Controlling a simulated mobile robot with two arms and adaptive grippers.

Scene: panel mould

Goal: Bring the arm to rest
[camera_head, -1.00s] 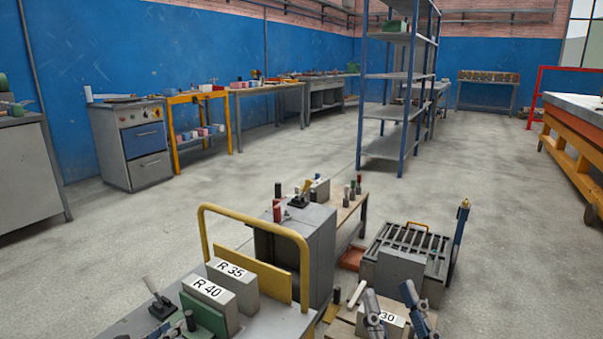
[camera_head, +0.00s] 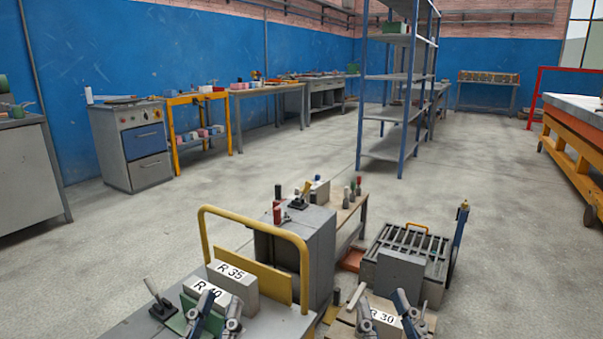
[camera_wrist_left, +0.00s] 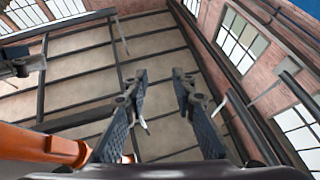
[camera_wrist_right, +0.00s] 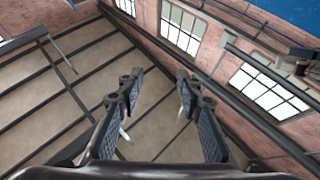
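My left gripper (camera_head: 219,299) shows at the bottom of the head view, in front of the block marked R 40 (camera_head: 200,289). In the left wrist view its two fingers (camera_wrist_left: 160,75) stand apart with nothing between them, pointing up towards the roof. My right gripper (camera_head: 412,300) is at the lower right of the head view, by the block marked R 30 (camera_head: 383,318). In the right wrist view its fingers (camera_wrist_right: 160,75) are also apart and empty, with the roof and windows beyond. The arms behind both grippers are largely out of the head view.
A grey cart with a yellow handle (camera_head: 255,211) carries R 40 and the block marked R 35 (camera_head: 232,282). A grey cabinet (camera_head: 292,250), a small wooden bench (camera_head: 345,213) and a slatted grey unit (camera_head: 410,249) stand close ahead. Open floor (camera_head: 250,170) lies beyond.

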